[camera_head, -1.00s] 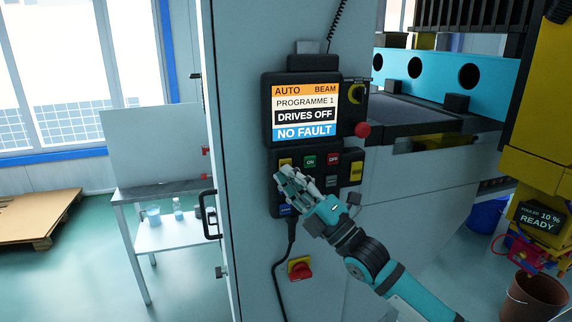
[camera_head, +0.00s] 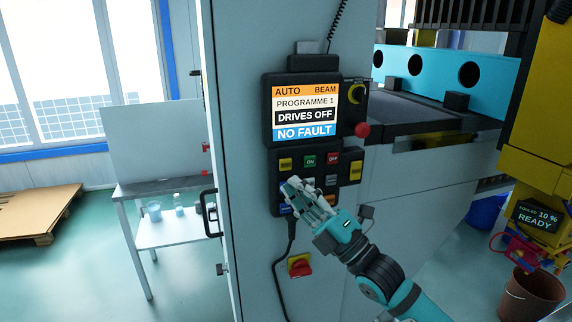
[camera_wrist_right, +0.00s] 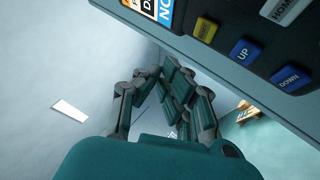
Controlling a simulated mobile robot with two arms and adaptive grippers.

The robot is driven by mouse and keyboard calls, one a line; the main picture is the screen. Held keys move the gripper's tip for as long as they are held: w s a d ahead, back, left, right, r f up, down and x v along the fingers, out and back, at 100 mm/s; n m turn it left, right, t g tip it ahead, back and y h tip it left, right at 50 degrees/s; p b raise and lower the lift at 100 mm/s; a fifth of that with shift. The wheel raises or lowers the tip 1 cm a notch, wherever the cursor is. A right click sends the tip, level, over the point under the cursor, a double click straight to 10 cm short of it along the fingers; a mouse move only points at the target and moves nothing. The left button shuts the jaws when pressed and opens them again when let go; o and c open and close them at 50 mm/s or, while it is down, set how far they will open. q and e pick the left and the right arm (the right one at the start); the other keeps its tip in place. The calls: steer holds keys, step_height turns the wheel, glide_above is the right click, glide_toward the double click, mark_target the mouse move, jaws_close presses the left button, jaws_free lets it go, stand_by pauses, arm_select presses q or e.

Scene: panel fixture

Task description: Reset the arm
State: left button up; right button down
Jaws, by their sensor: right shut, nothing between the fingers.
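My right gripper (camera_head: 290,188) is shut and empty. Its teal and grey fingers are in front of the lower left part of the button box (camera_head: 343,195) on the grey cabinet, covering some buttons. I cannot tell whether the fingertips touch the box. In the right wrist view the closed fingers (camera_wrist_right: 172,75) lie beside the panel edge, with a yellow button (camera_wrist_right: 204,28), a blue UP button (camera_wrist_right: 245,50), a blue DOWN button (camera_wrist_right: 289,78) and a grey HOME button (camera_wrist_right: 284,10) to their right. My left gripper is not in view.
The screen (camera_head: 305,112) above reads DRIVES OFF, NO FAULT. A red knob (camera_head: 362,130) juts out beside it. A red rotary switch (camera_head: 300,265) and a hanging cable (camera_head: 276,268) are below. A side table (camera_head: 160,188) stands left of the cabinet.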

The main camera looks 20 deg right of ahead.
stand_by(0.4)
